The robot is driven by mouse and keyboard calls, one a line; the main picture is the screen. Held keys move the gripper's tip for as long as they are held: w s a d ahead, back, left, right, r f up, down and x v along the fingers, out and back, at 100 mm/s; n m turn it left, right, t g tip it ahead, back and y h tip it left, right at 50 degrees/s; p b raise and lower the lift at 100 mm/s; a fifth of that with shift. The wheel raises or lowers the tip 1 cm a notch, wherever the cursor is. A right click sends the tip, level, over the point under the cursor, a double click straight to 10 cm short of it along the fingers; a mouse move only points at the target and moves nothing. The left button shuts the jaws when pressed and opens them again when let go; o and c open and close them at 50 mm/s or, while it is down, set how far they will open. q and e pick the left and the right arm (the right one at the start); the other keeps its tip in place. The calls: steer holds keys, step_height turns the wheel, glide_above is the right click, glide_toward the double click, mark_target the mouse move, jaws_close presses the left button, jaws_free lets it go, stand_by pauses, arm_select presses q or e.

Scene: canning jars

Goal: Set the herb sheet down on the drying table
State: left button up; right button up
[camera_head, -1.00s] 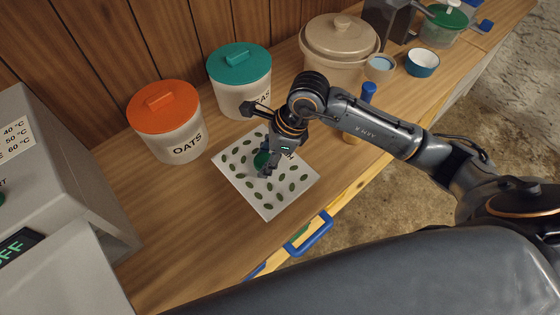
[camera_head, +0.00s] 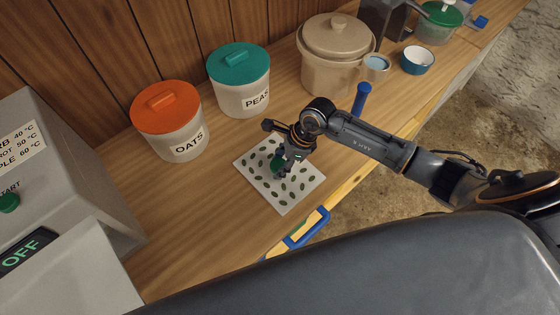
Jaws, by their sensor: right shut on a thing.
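The herb sheet (camera_head: 285,196) is a white square sheet dotted with several small green leaves. It lies level on or just above the wooden table (camera_head: 190,222), near its front edge; I cannot tell whether it touches. My right gripper (camera_head: 279,170) is over the sheet's middle, shut on its green knob (camera_head: 275,163), which the fingers partly hide. My right arm comes in from the right. My left gripper is not in view.
An orange-lidded OATS tub (camera_head: 183,140), a teal-lidded PEAS tub (camera_head: 238,95) and a beige crock (camera_head: 325,72) stand behind the sheet. A grey machine reading OFF (camera_head: 65,170) is at left. A blue-handled tool (camera_head: 361,98) stands right. Table left of the sheet is clear.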

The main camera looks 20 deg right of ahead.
steer(key=shift+f, duration=0.1)
steer(key=o, duration=1.2)
steer(key=shift+o, duration=0.2)
steer(key=shift+r, duration=0.2)
steer(key=shift+d+r, duration=0.15)
steer(key=shift+r, duration=0.05)
steer(key=b+v, duration=0.3)
steer(key=v, duration=0.8)
steer(key=shift+r, duration=0.25)
